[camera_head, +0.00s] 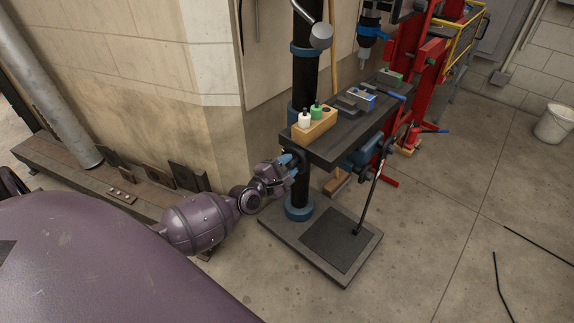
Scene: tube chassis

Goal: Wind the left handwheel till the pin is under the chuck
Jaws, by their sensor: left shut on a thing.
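My left gripper (289,163) has its blue fingers at the left end of the machine table (322,153). It is shut on the left handwheel (294,155), a dark round part mostly hidden by the fingers. The chuck (364,54) hangs at the top, below a blue collar, above the far part of the table. A grey vise with a blue block (360,97) sits on the table, nearer to me than the chuck. I cannot clearly make out the pin; it is too small. My right gripper is out of view.
A wooden block (314,129) with white and green bottles stands on the table's near end. A black column (305,75) rises behind. A dark wheel with a rod (371,190) hangs on the right side.

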